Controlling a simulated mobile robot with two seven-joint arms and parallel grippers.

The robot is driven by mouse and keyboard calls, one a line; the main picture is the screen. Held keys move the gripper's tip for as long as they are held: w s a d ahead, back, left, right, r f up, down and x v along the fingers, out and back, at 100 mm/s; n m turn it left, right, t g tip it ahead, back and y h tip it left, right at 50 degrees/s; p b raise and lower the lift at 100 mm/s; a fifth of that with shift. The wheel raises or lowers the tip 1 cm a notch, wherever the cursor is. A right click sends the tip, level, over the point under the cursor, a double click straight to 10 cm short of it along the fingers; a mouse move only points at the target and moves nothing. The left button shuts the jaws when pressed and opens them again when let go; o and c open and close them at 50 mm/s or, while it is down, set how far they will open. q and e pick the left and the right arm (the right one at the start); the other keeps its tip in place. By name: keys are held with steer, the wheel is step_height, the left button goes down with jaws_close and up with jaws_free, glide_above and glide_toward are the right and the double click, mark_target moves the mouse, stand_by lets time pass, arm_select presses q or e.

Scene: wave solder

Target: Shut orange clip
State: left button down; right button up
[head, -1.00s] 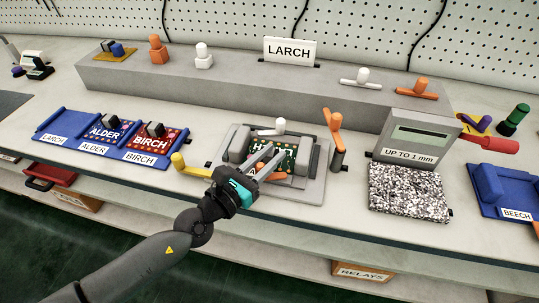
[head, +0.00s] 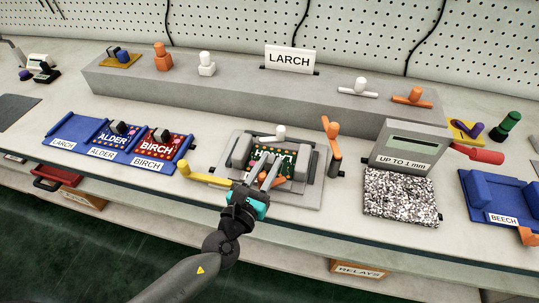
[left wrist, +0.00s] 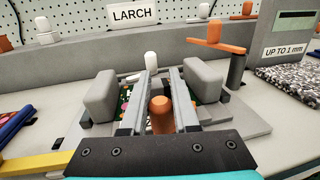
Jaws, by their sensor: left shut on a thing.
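A grey fixture (head: 308,192) holds a green board (head: 287,160) between two grey blocks. An orange clip (head: 280,180) is at the front of the board, partly hidden by my left gripper (head: 266,170). In the left wrist view, the clip's upright orange knob (left wrist: 161,116) stands between the two fingers (left wrist: 163,95), which are shut on it. A white clip (head: 280,132) is at the back of the fixture. Another orange lever (head: 331,128) sits on a dark post at the fixture's right. My right gripper is not in view.
A yellow lever (head: 205,178) sticks out at the fixture's front left. A grey gauge box (head: 408,147) and a speckled block (head: 400,193) stand to the right. Blue trays with boards labelled ALDER and BIRCH lie left. A raised grey shelf (head: 240,92) runs behind.

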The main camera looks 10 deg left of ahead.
arm_select(q)
steer(key=n+y, duration=0.1)
steer(key=y, duration=0.1)
steer(key=n+y, duration=0.1)
steer(key=n+y+p, duration=0.1)
steer(key=y, duration=0.1)
steer(key=shift+s+y, duration=0.3)
steer(key=shift+s, duration=0.05)
steer(key=shift+s+a+n+g+y+b, duration=0.1)
steer(key=shift+s+n+g+y+b, duration=0.1)
steer(key=shift+n+y, duration=0.75)
steer(key=shift+s+n+g+y+b, duration=0.15)
steer(key=shift+n+y, duration=0.5)
steer(key=shift+y, duration=0.6)
steer(key=c, duration=0.7)
jaws_free()
steer(key=shift+o, duration=0.2)
